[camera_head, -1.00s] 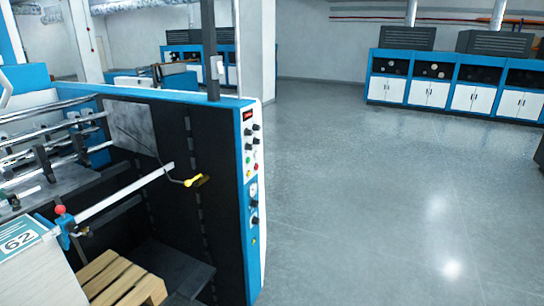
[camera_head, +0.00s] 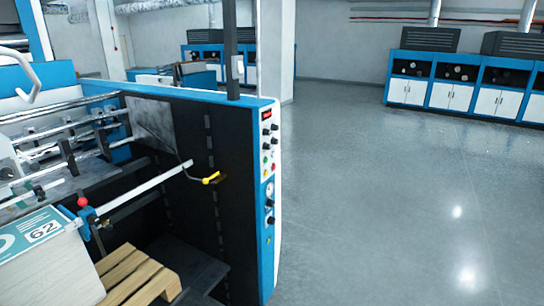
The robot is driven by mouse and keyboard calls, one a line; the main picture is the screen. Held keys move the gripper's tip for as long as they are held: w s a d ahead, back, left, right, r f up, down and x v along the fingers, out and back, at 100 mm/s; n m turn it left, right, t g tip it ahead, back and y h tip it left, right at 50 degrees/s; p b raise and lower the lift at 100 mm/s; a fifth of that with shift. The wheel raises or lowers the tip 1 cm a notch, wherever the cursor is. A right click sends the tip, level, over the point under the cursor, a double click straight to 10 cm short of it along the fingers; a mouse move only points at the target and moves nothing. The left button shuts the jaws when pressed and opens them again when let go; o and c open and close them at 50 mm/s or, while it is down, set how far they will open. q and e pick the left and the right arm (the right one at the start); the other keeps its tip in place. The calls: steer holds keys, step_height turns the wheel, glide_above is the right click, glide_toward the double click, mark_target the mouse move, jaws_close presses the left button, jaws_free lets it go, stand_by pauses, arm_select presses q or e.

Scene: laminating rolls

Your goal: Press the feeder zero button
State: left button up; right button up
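The feeder machine (camera_head: 190,110) stands at the left, with a blue and white control panel (camera_head: 268,190) on its near right end. The panel carries a small red display (camera_head: 267,115), several black knobs, and small green and red buttons (camera_head: 272,167) below them. More knobs and a gauge sit lower on the panel. I cannot read any labels, so I cannot tell which control is the feeder zero button. Neither of my grippers shows in the view.
A wooden pallet (camera_head: 140,277) and a paper stack marked 62 (camera_head: 50,265) are at the lower left. A yellow-handled lever (camera_head: 211,178) sticks out inside the machine. Blue and white cabinets (camera_head: 455,85) line the far wall. The grey floor (camera_head: 380,200) to the right is clear.

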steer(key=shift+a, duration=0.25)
